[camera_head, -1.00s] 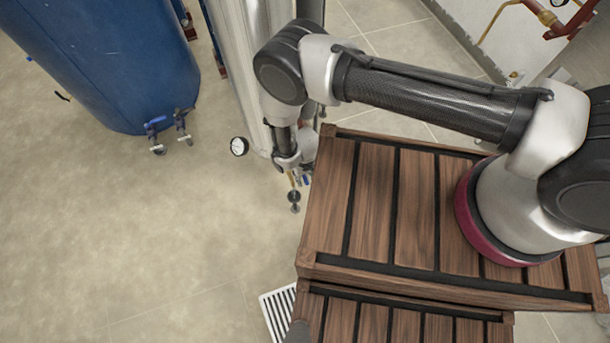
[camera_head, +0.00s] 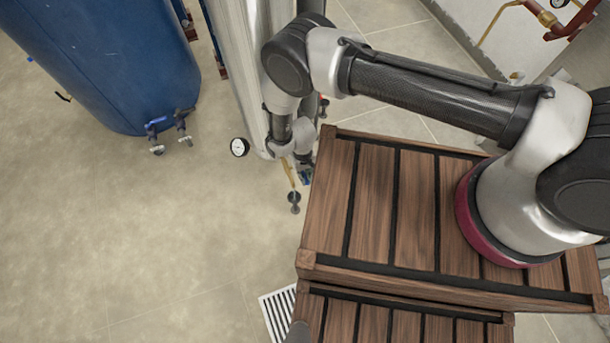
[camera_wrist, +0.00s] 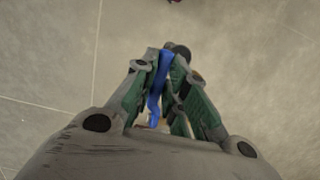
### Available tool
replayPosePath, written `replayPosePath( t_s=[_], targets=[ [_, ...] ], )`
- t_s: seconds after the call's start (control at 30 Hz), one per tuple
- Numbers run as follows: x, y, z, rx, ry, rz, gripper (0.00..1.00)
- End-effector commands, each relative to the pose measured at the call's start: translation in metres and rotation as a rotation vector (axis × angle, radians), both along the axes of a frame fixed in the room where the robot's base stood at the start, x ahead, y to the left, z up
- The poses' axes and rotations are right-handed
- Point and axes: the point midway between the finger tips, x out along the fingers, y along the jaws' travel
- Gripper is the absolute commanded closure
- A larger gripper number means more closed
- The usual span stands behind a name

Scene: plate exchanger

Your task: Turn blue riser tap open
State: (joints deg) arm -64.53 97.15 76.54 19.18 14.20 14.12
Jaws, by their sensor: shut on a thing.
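The blue tap handle (camera_wrist: 158,85) shows in the wrist view as a narrow blue lever between the fingers. My gripper (camera_wrist: 163,62) is shut on it, with a green-padded finger on either side. Only a small bit of blue shows there. A thin brass-coloured pipe (camera_head: 289,174) runs down beside the gripper to a dark fitting (camera_head: 294,200). The tap's body is mostly hidden by my fingers.
The silver tank (camera_head: 238,70) stands close behind my gripper, with a round gauge (camera_head: 239,147) at its left. A blue tank (camera_head: 100,60) with small taps stands at the left. The slatted wooden platform (camera_head: 385,200) lies to the right. Open floor is at the lower left.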

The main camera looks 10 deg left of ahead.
Motion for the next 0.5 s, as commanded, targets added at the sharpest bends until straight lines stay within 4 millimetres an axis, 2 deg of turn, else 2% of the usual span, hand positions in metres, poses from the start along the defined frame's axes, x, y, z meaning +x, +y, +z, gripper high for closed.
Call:
replayPosePath(
  t_s=[0.1, 0.13, 0.23, 0.5],
  targets=[
    [0.0007, 0.0004, 0.0004, 0.001, -0.001, 0.000, 1.00],
    [0.0007, 0.0004, 0.0005, 0.001, -0.001, 0.000, 0.82],
    [0.0005, 0.0004, 0.0004, 0.001, -0.001, 0.000, 0.64],
    [0.0003, 0.0003, 0.0004, 0.001, -0.001, 0.000, 0.64]
  ],
)
